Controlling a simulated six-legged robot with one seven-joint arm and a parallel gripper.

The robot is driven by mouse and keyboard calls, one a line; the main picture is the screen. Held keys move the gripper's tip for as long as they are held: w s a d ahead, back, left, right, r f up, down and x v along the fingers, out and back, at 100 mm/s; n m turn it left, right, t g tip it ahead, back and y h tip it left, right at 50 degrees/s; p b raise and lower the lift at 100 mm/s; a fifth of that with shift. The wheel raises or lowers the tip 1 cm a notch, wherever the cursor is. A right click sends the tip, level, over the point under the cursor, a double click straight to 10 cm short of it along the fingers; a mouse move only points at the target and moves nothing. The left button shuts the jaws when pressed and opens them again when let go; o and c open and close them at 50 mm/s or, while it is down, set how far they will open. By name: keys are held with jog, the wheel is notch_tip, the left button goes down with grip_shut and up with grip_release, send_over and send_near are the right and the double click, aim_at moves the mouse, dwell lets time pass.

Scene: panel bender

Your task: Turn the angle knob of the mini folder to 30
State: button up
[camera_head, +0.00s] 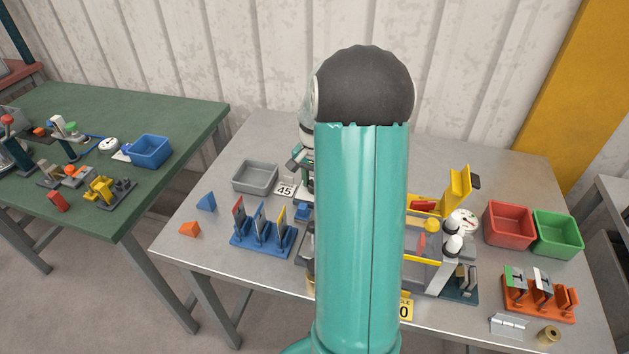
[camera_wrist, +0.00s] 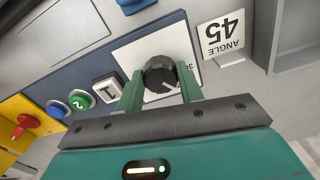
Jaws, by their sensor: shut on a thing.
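The angle knob (camera_wrist: 160,76) is a round black knob with a pale pointer line, set on a white dial plate (camera_wrist: 134,57) in the wrist view. My gripper (camera_wrist: 161,88) has its two green fingers on either side of the knob, shut on it. The pointer line runs toward the lower right in the picture. Most of the dial's markings are hidden, with only part of a number showing by the right finger. In the head view my own arm covers the knob, the gripper and much of the mini folder (camera_head: 429,270).
A card reading "45 ANGLE" (camera_wrist: 222,36) stands beside the dial. Green (camera_wrist: 81,100) and blue (camera_wrist: 57,109) buttons and a red switch (camera_wrist: 21,127) lie to the left. A grey bin (camera_head: 255,177), a blue rack (camera_head: 262,240), and red (camera_head: 509,225) and green (camera_head: 558,234) bins stand on the table.

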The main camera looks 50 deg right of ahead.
jog(key=n, duration=0.4)
jog(key=shift+d+n, duration=0.1)
jog(key=shift+n, duration=1.7)
jog(key=o, duration=1)
jog(key=shift+r, duration=0.1)
notch_tip(320, 180, up, 14)
